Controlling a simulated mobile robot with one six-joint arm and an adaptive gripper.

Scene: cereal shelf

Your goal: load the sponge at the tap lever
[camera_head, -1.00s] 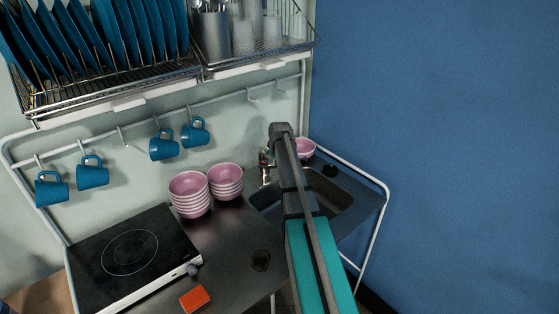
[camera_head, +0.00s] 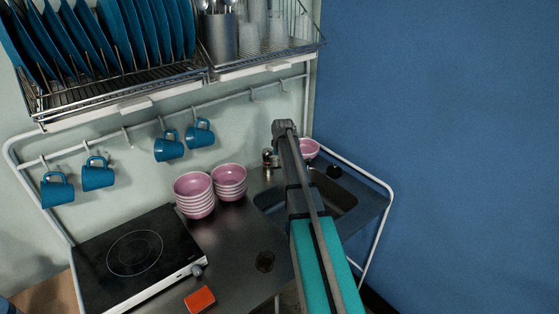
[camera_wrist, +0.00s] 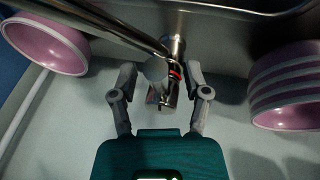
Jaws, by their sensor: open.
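An orange-red block (camera_head: 200,300), which looks like the sponge, lies flat on the steel counter near its front edge. The chrome tap (camera_head: 267,158) stands behind the sink, partly beside my arm. In the wrist view, the tap (camera_wrist: 171,92) with its red ring shows between the two fingers of my gripper (camera_wrist: 160,72). My gripper is open and holds nothing. I cannot tell whether a finger touches the tap or its lever. In the head view, my arm reaches over the sink, and its fingers cannot be made out. The sponge is not in the wrist view.
Stacked pink bowls (camera_head: 195,195) stand left of the sink (camera_head: 335,198). A single pink bowl (camera_head: 309,149) is right of the tap. The hob (camera_head: 135,255) fills the left counter. Blue mugs (camera_head: 168,147) hang below the dish rack (camera_head: 120,88). Counter left of the sink is mostly free.

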